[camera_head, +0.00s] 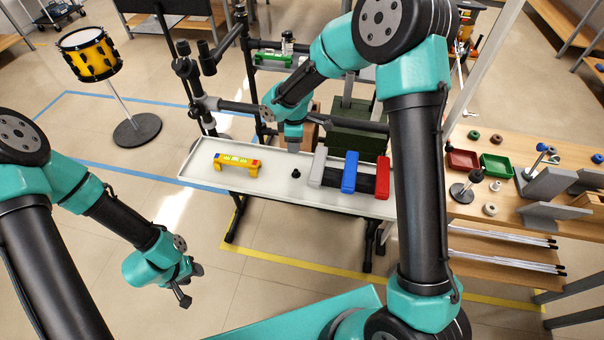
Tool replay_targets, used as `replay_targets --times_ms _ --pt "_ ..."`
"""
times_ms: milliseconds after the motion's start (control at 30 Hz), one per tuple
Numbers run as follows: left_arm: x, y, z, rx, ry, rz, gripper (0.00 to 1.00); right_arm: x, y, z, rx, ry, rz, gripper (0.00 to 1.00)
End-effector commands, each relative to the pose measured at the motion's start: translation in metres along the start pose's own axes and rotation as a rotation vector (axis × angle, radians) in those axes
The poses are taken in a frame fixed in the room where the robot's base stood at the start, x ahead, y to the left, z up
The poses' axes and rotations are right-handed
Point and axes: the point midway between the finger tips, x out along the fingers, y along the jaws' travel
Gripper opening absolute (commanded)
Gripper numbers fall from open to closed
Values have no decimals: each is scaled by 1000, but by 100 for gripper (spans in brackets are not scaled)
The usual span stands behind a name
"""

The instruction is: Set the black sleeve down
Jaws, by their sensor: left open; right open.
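A small black piece (295,173), which looks like the black sleeve, sits on the white bench top (270,187). It stands between a yellow piece and a row of coloured blocks. My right gripper (293,148) is just behind and above it in the picture, pointing down, open, with a visible gap to the black piece. Its fingers are small and partly hidden by its own wrist. My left gripper (187,285) is open and empty over the floor, to the lower left of the bench.
A yellow bridge-shaped piece (237,163) is on the bench's left. Grey (318,167), blue (350,172) and red (383,178) blocks stand at its right around a dark bar. Red (462,160) and green (497,165) trays are on the wooden table. The bench's front strip is clear.

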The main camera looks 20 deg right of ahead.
Motion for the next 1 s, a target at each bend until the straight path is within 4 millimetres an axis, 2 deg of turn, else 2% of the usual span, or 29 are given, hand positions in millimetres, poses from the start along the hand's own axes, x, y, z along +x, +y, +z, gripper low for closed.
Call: replay_targets --times_ms 33,133,500,667,1000 --pt "0 0 0 0 0 0 42 -10 7 -1 -35 -15 13 48" --pt "0 0 0 0 0 0 42 -17 12 -1 -69 -31 20 48" --pt "0 0 0 0 0 0 42 -13 12 0 -69 -32 18 48" --pt "0 0 0 0 0 0 42 6 12 1 -69 -33 15 48" --pt "0 0 0 0 0 0 42 64 12 2 -69 -32 15 48"
